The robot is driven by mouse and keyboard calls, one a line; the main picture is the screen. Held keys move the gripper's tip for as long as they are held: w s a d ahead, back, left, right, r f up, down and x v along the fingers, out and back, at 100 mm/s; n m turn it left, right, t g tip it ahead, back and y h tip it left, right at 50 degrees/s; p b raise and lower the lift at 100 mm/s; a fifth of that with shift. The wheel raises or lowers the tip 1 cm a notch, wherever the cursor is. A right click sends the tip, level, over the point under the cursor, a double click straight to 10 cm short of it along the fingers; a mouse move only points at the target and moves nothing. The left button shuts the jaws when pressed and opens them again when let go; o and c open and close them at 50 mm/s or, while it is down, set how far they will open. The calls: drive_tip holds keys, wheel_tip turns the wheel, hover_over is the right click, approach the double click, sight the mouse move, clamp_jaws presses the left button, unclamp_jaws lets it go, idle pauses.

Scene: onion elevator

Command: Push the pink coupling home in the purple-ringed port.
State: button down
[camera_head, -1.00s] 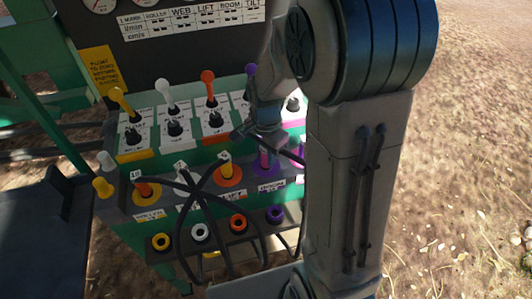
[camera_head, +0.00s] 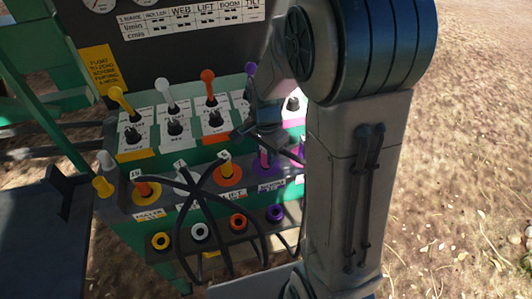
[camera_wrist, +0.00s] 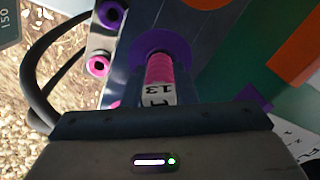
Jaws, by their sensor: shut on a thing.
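The pink coupling (camera_wrist: 158,68) carries a white tag marked 13. In the wrist view it stands with its front end at the purple-ringed port (camera_wrist: 153,46). Whether it is fully seated I cannot tell. In the head view the pink coupling (camera_head: 264,157) shows as a small strip above the purple ring (camera_head: 262,169), below my gripper (camera_head: 262,133).
Coupled yellow (camera_head: 146,189) and orange (camera_head: 228,173) ports sit to the left, with black hoses (camera_head: 205,215) looping below. A row of levers (camera_head: 209,90) rises behind. A lower row of coloured sockets (camera_head: 238,222) runs along the front. My arm hides the panel's right side.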

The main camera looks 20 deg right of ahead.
drive_tip(key=shift+s+f, duration=0.1)
drive_tip(key=shift+f, duration=0.05)
drive_tip(key=c, duration=0.7)
unclamp_jaws()
drive_tip(key=shift+r, duration=0.2)
drive_tip(key=shift+r+p, duration=2.8)
drive_tip(key=shift+r, duration=0.65)
